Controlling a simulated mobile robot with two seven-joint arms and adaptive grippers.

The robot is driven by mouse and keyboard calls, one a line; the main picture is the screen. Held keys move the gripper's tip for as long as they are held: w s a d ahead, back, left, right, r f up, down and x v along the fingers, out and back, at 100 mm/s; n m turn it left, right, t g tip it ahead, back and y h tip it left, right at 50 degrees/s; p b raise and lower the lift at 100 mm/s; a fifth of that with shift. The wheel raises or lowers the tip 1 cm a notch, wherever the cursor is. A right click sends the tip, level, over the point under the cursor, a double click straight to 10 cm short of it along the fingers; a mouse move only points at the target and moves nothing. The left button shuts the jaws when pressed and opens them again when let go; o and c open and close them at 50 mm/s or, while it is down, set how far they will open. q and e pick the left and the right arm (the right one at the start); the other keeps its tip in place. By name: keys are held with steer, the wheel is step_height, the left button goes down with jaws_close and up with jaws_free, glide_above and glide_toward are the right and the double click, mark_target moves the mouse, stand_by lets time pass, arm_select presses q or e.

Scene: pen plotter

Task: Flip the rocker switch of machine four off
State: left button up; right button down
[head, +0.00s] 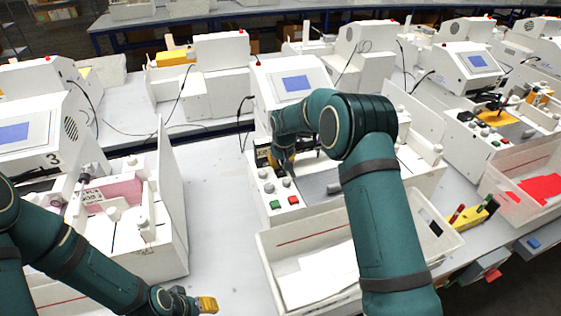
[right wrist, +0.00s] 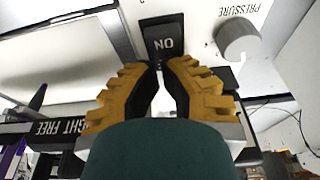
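The machine behind my right arm has a blue screen (head: 296,83); its number is hidden, and the machine to its left is marked 3. In the right wrist view a black rocker switch (right wrist: 163,42) with upside-down "ON" lettering sits on a white panel beside a grey PRESSURE knob (right wrist: 238,40). My right gripper (right wrist: 160,68) has its yellow fingertips together, with nothing visible between them, just below the switch; contact cannot be told. In the head view the right gripper (head: 284,160) is partly hidden by my arm. My left gripper (head: 207,304) is low, away from the machine; its fingers are unclear.
Green (head: 276,205) and red (head: 293,200) buttons sit on the front of this machine. A white tray (head: 270,252) with paper stands before it. Machine 3 (head: 53,158) and its plotter bed are left. Bare table (head: 215,190) lies between them.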

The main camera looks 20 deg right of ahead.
mark_target(281, 167)
steer(key=shift+s, duration=0.1)
steer(key=shift+s+r, duration=0.35)
steer(key=shift+s, duration=0.25)
steer(key=r, duration=0.1)
steer(key=r+p, duration=0.1)
steer(key=r, duration=0.1)
steer(key=r+p, duration=0.1)
steer(key=r, duration=0.1)
steer(key=shift+w+r, duration=0.15)
steer(key=shift+w, duration=0.25)
arm_select(q)
steer(key=shift+w+a+r, duration=0.15)
steer(key=shift+w+r, duration=0.05)
steer(key=shift+r, duration=0.3)
steer(key=shift+w+a+r, duration=0.15)
steer(key=shift+w+r, duration=0.05)
steer(key=shift+r, duration=0.3)
arm_select(e)
steer(key=w+v, duration=0.2)
steer(key=v, duration=0.6)
steer(key=shift+s+r, duration=0.35)
steer(key=shift+r, duration=0.1)
steer(key=shift+f, duration=0.1)
